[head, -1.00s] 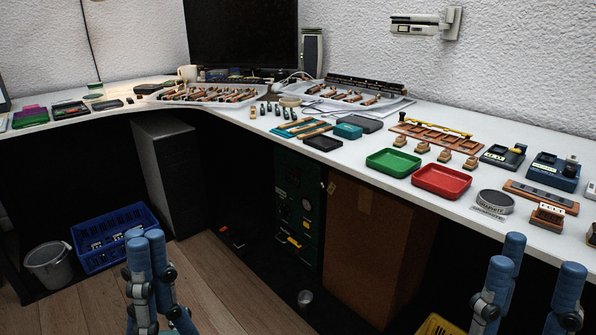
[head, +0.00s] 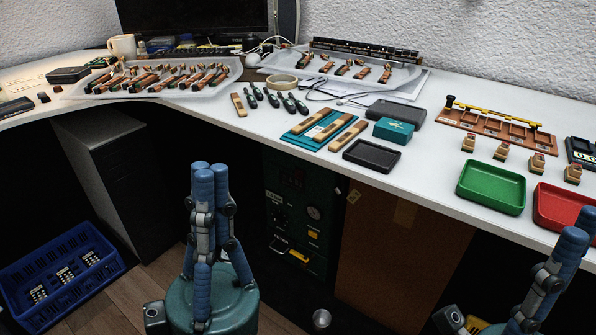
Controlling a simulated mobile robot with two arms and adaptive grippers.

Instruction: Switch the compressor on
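A dark green unit with a round gauge, a yellow label and small fittings on its front stands under the table; I take it to be the compressor (head: 300,215). Its switch is too small and dark for me to make out. My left gripper (head: 210,170) points upward, to the left of the unit and nearer to me, apart from it. Its blue fingers overlap in this view, and nothing shows between them. My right gripper (head: 580,232) is at the lower right, partly cut off by the picture's edge, well away from the unit.
The white tabletop (head: 290,150) overhangs the unit and carries trays, tools and piano parts. A brown panel (head: 400,255) stands right of the unit. A grey cabinet (head: 120,175) and a blue crate (head: 65,270) are to the left. A small metal cylinder (head: 321,318) is below.

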